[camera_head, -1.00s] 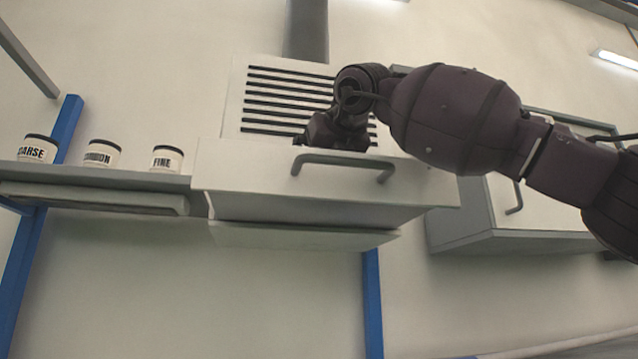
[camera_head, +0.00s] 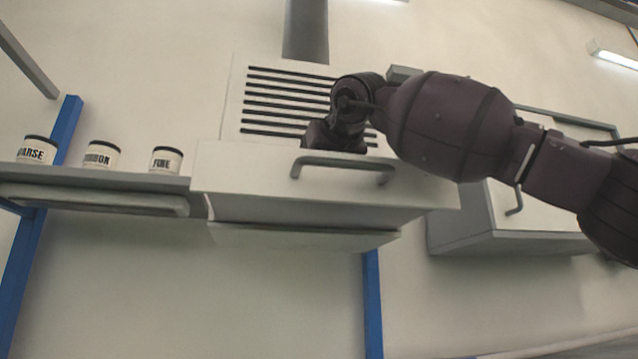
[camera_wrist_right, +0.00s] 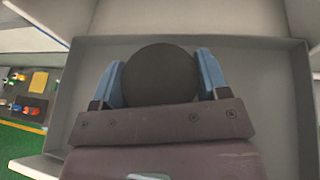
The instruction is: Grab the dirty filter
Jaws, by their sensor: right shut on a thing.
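In the right wrist view a dark round filter (camera_wrist_right: 160,74) sits between the two blue fingers of my right gripper (camera_wrist_right: 160,80). The fingers press on its left and right sides, so the gripper is shut on it. The filter is inside a grey box-like drawer (camera_wrist_right: 275,90). In the head view my right arm reaches in from the right, over the front of the pulled-out white drawer (camera_head: 240,170), and its hand is partly hidden behind the drawer front. The filter does not show in the head view. My left gripper is in neither view.
Canisters labelled COARSE (camera_head: 37,150), CARBON (camera_head: 102,154) and FINE (camera_head: 167,160) stand on a shelf (camera_head: 100,178) to the left. The drawer has a grey handle (camera_head: 345,164). A slatted vent panel (camera_head: 285,100) is behind it. A white cabinet (camera_head: 545,215) hangs at the right.

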